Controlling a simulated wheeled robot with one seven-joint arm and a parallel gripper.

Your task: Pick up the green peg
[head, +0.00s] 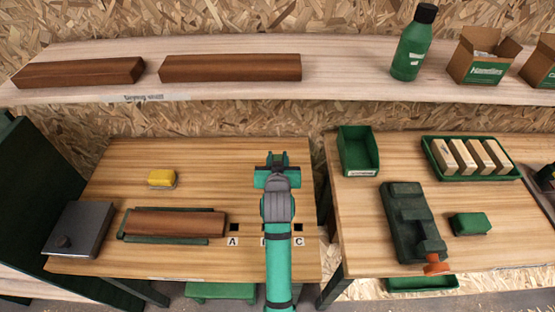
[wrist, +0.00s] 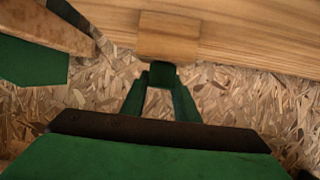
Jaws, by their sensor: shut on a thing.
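My gripper (head: 277,158) is over the back right part of the left table in the head view. In the wrist view my gripper (wrist: 160,82) is shut on a small dark green block, which I take as the green peg (wrist: 161,74). Only a short part of the peg shows between the fingertips. In the head view the peg cannot be told apart from the green gripper. Black square holes marked A (head: 235,227) and C (head: 298,227) show near the table's front; my arm mostly hides the label between them.
A brown wooden block (head: 175,222) lies on a green tray left of the holes. A shelf (head: 345,62) runs behind. A wooden block (wrist: 168,37) shows beyond the fingertips in the wrist view.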

